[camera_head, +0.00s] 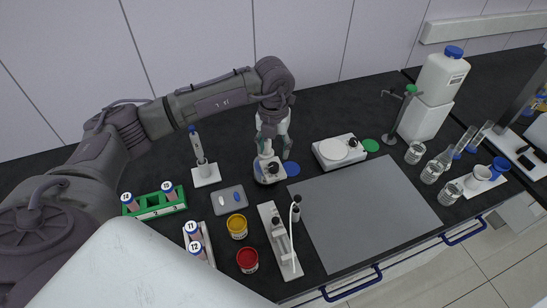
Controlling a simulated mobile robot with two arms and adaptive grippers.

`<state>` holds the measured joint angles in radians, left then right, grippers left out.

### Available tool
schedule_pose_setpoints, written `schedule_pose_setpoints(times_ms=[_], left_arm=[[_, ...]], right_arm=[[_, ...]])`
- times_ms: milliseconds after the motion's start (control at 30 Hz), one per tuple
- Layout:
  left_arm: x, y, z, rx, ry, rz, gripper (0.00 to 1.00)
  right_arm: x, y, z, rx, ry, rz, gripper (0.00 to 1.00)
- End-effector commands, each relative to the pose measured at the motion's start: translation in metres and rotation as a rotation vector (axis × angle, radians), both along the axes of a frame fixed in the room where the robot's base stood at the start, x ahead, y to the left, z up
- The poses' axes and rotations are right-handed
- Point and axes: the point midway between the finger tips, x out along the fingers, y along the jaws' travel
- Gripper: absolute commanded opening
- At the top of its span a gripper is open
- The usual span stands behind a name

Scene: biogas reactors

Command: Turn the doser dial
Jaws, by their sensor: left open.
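A small white device with a dark round dial (272,168) on its front stands at the back middle of the dark bench, and I take it to be the doser (261,176). My left gripper (272,146) points down right over this device, with its greenish fingers apart. The fingers hide part of the device's upper body. I cannot tell whether a finger touches it. The dial shows just below the fingers. My right gripper is not in view.
A blue disc (292,168) lies right of the device. A white stirrer-like plate (340,151) stands further right, and a grey mat (365,212) lies in front. A pipette stand (205,175), small tray (229,200) and green tube rack (160,211) are left.

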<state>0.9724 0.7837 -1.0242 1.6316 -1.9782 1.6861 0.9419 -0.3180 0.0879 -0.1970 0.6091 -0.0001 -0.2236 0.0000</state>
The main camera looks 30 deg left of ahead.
Motion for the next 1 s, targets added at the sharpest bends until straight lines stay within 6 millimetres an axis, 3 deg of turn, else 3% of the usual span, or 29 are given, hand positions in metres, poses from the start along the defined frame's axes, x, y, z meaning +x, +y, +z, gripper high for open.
schedule_pose_setpoints(times_ms=[200, 333, 733, 767, 1000], left_arm=[[-0.002, 0.000, -0.040, 0.000, 0.004, -0.001, 0.57], [0.000, -0.001, -0.056, -0.002, 0.001, -0.001, 0.57], [0.000, -0.001, -0.066, -0.002, 0.000, -0.002, 0.57], [0.000, -0.001, -0.066, -0.002, 0.000, -0.001, 0.55], [0.000, -0.001, -0.066, -0.002, 0.000, -0.001, 0.15]], right_arm=[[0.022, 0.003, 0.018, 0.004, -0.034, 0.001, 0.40], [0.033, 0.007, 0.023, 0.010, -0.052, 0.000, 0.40], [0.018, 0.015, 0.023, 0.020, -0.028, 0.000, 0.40], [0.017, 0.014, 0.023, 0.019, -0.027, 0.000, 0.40], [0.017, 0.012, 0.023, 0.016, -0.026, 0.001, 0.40]])
